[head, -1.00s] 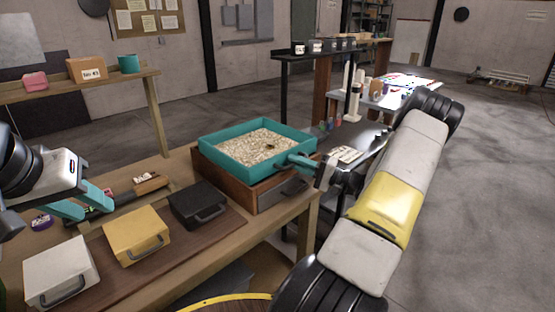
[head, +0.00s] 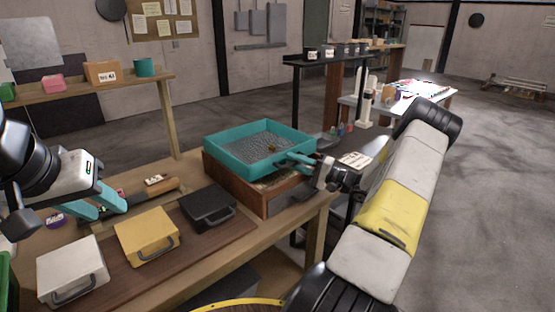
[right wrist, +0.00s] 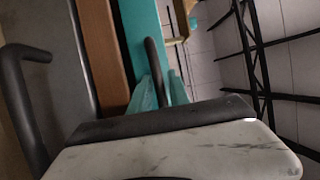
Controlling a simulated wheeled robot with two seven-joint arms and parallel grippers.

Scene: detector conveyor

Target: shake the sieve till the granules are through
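The teal square sieve (head: 222,157) sits on top of a brown wooden box (head: 235,182) on the bench. Its grey mesh shows almost bare, with a small brownish lump near the middle. Some pale material shows in the box just below the sieve's front edge. My right gripper (head: 294,162) is at the sieve's right side, its teal fingers closed around the dark handle (right wrist: 152,62), which shows between them in the right wrist view. My left gripper (head: 100,207) is at the left, away from the sieve, with its fingers apart and empty.
White (head: 72,268), yellow (head: 147,236) and black (head: 208,207) cases with handles lie in front on a brown board. A tool with a wooden part (head: 160,190) lies behind them. A shelf (head: 120,83) with small boxes stands behind left. A green bin edge (head: 5,285) shows lower left.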

